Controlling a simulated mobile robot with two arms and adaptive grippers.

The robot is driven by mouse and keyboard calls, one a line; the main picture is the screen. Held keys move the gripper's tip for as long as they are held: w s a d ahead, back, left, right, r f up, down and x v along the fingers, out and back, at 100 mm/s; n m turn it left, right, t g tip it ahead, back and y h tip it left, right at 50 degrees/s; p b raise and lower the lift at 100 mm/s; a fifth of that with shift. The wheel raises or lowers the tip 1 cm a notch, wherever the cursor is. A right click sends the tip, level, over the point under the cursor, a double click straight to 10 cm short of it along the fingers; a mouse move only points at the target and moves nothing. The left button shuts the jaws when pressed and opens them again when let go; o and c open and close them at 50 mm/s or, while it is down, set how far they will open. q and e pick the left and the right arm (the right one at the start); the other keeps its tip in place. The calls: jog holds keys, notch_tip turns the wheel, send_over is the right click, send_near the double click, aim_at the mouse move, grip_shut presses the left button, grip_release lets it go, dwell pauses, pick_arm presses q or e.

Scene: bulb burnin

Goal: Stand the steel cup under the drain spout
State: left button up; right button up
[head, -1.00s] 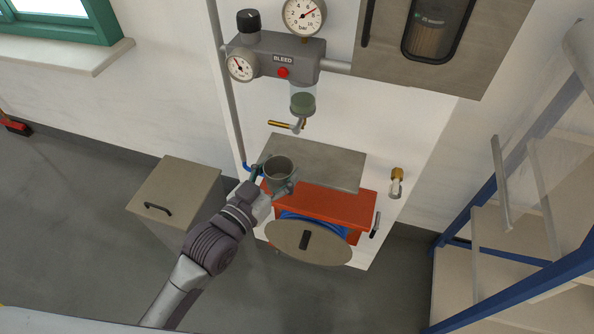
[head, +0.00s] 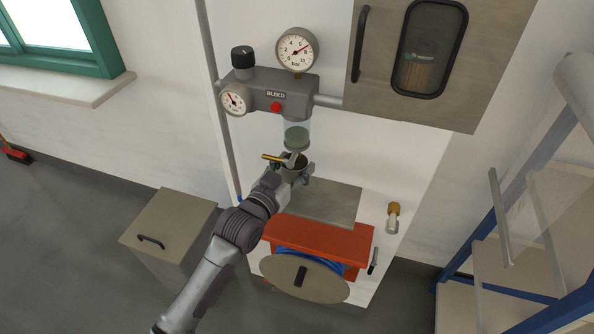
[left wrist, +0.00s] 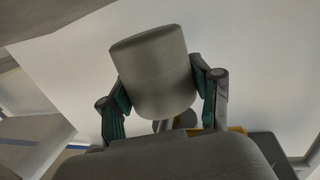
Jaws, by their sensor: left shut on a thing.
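The steel cup (head: 297,161) is in the grip of my left gripper (head: 291,173), close to the drain spout and its brass lever (head: 271,157). The spout end overlaps the cup's dark mouth in the head view; I cannot tell the gap between them. The cup looks held above the grey metal shelf (head: 335,203). In the left wrist view the cup's plain grey body (left wrist: 155,75) sits between the two fingers of my left gripper (left wrist: 163,95), slightly tilted in the picture. My right gripper is not in view.
Above the spout are a sight bowl (head: 297,133), the bleed unit (head: 275,93) and a gauge (head: 297,48). A red hose reel (head: 320,240) is below the shelf. A wall cabinet (head: 455,105) is at upper right, a grey bin (head: 180,225) at left.

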aim_at(297, 174)
pick_arm(q)
jog(key=shift+w+d, duration=0.25)
jog(key=shift+w, duration=0.2)
jog(key=shift+f, duration=0.1)
jog(key=shift+f+p, duration=0.3)
jog(key=shift+f, duration=1.35)
jog(key=shift+f, duration=0.1)
jog(key=o, duration=1.1)
